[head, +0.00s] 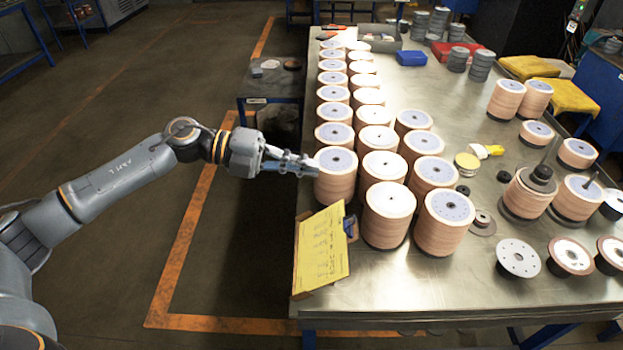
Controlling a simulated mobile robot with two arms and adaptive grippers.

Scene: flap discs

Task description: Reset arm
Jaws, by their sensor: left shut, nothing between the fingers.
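My left arm comes in from the left. Its gripper (312,164) is shut and empty, its fingertips at the left edge of the metal table, beside a stack of flap discs (336,178). I cannot tell if the tips touch the stack. More flap disc stacks (389,215) stand in rows on the table, tan at the sides with pale grey tops. My right gripper does not show.
The metal table (400,290) carries a yellow clipboard (322,247) at its near left edge. Loose discs (518,258) lie at the near right. A smaller dark table (270,82) stands behind my gripper. The floor to the left is open.

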